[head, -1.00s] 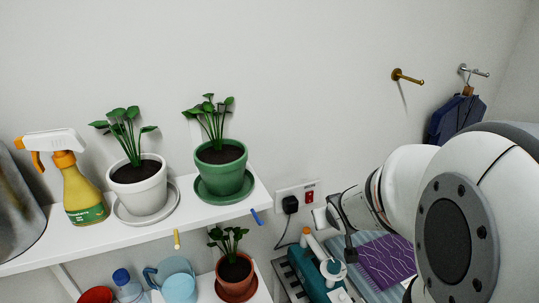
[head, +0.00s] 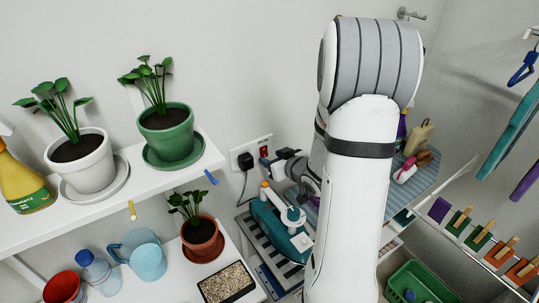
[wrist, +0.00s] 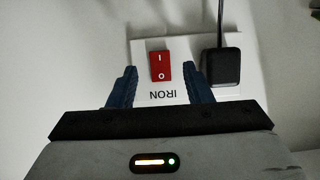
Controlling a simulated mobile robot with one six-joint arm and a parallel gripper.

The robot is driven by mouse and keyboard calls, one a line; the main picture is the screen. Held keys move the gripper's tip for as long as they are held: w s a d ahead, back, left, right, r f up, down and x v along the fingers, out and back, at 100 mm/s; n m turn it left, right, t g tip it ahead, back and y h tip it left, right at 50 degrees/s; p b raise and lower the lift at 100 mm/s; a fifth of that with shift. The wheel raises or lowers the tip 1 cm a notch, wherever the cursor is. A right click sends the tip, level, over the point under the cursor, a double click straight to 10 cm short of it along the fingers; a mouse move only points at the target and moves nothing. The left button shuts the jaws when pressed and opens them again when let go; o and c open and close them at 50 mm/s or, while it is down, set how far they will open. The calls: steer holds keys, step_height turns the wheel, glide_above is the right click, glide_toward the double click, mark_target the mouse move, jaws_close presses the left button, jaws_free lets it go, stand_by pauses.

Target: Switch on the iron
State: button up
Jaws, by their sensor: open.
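A red rocker switch (wrist: 160,67) marked I and O sits on a white wall plate labelled IRON (wrist: 167,92), upside down in the wrist view. Which side of the rocker is pressed in I cannot tell. My gripper (wrist: 160,84) is open and empty, its two dark blue fingers on either side of the switch in this view. In the head view the switch (head: 264,152) is just left of my gripper (head: 281,154); contact cannot be made out. The teal and white iron (head: 271,222) lies below, partly hidden by my arm.
A black plug (wrist: 221,67) with a cord sits beside the switch. A white shelf (head: 203,163) with potted plants is left of the plate. A striped ironing board (head: 425,180) holds bottles at right. A green basket (head: 415,282) stands low at right.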

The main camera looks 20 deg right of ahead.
mark_target(264, 152)
steer(key=shift+x, duration=1.3)
